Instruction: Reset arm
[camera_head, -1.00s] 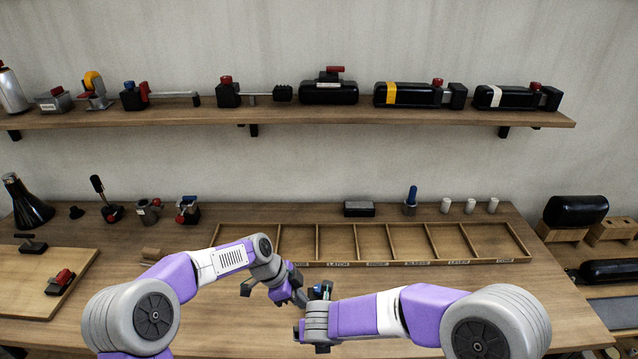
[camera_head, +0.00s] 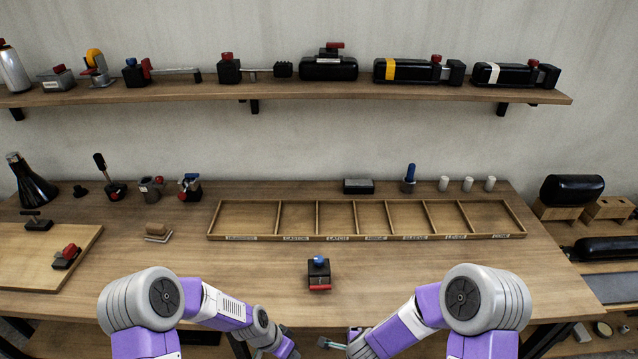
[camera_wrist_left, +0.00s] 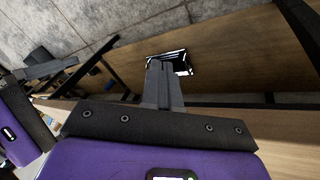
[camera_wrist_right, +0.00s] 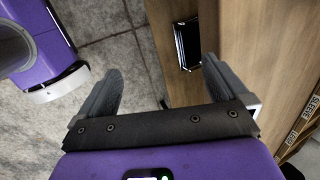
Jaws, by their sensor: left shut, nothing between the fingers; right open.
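My left arm is drawn back low at the front edge of the workbench (camera_head: 250,285). The left gripper (camera_wrist_left: 163,85) has its fingers together with nothing between them in the left wrist view. My right arm is also low at the front edge. In the right wrist view the right gripper (camera_wrist_right: 162,78) has its fingers wide apart and empty. In the head view the grippers lie at the bottom, partly out of frame. A black block with a blue knob and a red bar (camera_head: 319,273) stands upright on the bench, apart from both grippers.
A wooden compartment tray (camera_head: 372,238) with labels lies behind the block, its compartments empty. A wooden board (camera_head: 40,265) carries small tools at left. A brush-like piece (camera_head: 158,232) lies beside it. Small parts stand along the back, under a loaded shelf (camera_head: 300,96).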

